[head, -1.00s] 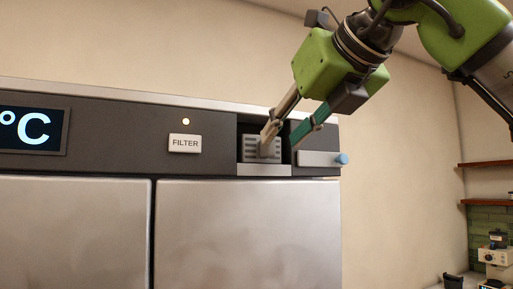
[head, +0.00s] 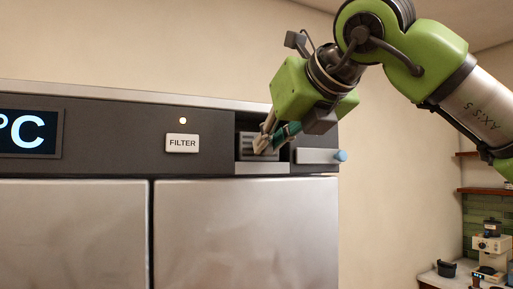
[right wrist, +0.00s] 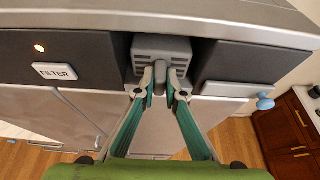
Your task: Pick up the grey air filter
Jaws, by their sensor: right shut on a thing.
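The grey air filter (head: 245,144) sits in a dark open slot at the right end of the machine's front panel. In the right wrist view the filter (right wrist: 161,47) shows a slotted face with a tab sticking out towards me. My right gripper (head: 264,146) reaches into the slot from the right. In the right wrist view its fingertips (right wrist: 166,83) are shut on the filter's tab, one on each side. The filter is still inside its slot. The fingers partly hide it in the head view. My left gripper is not in view.
A FILTER label (head: 182,143) and a small light (head: 183,120) are left of the slot. A grey bar with a blue knob (head: 340,156) sticks out just right of it. A steel ledge runs above the panel. A coffee machine (head: 491,250) stands far right.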

